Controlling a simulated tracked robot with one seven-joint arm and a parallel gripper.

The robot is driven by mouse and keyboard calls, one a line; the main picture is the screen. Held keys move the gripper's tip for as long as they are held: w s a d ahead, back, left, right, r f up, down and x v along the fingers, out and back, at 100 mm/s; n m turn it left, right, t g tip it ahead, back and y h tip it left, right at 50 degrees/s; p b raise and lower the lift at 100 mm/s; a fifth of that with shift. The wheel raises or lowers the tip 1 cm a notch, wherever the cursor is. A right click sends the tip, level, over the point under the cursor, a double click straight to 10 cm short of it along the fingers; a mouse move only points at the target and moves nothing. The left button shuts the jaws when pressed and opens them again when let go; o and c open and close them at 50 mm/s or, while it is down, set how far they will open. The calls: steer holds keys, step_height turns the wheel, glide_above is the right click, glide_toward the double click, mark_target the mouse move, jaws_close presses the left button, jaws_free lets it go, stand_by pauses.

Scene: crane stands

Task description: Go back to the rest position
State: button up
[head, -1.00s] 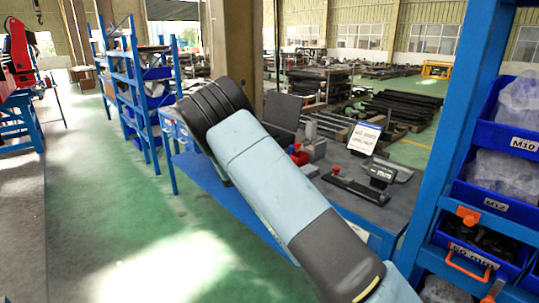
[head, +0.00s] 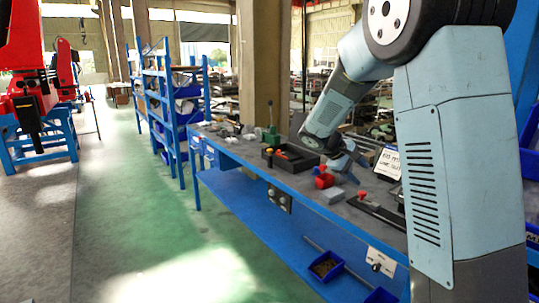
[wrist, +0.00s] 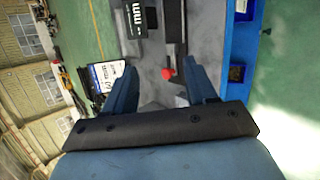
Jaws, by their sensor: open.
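My gripper (head: 347,166) is open above the grey-topped workbench in the head view, at the end of my bent light-blue arm. In the wrist view its two blue fingers stand apart (wrist: 163,80) with nothing held between them. A red object (head: 323,180) sits on the bench just below and left of the gripper. A red knob (wrist: 168,74) shows between the fingers in the wrist view. A small grey block (head: 332,195) lies near the bench's front edge. My arm hides part of the bench's right side.
The workbench (head: 232,152) carries a black tray (head: 289,158), a green device (head: 270,135) and a white sign (head: 388,162). Blue bins (head: 326,265) sit below it. Blue shelving (head: 172,95) stands behind, red machinery (head: 28,70) at left. The green floor (head: 125,220) between is clear.

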steer(key=s+a+r+m+t+y, duration=0.1)
steer(key=s+r+m+y, duration=0.1)
steer(key=s, duration=0.9)
steer(key=s+a+r+m+t+y, duration=0.1)
steer(key=s+r+m+y, duration=0.1)
steer(key=s, duration=0.9)
steer(key=s+a+r+m+t+y, duration=0.1)
steer(key=s+r+m+y, duration=0.2)
steer(key=s, duration=0.8)
steer(key=shift+s+a+r+y, duration=0.2)
steer(key=shift+a+r+y, duration=0.3)
steer(key=shift+y, duration=0.5)
steer(key=shift+d, duration=0.1)
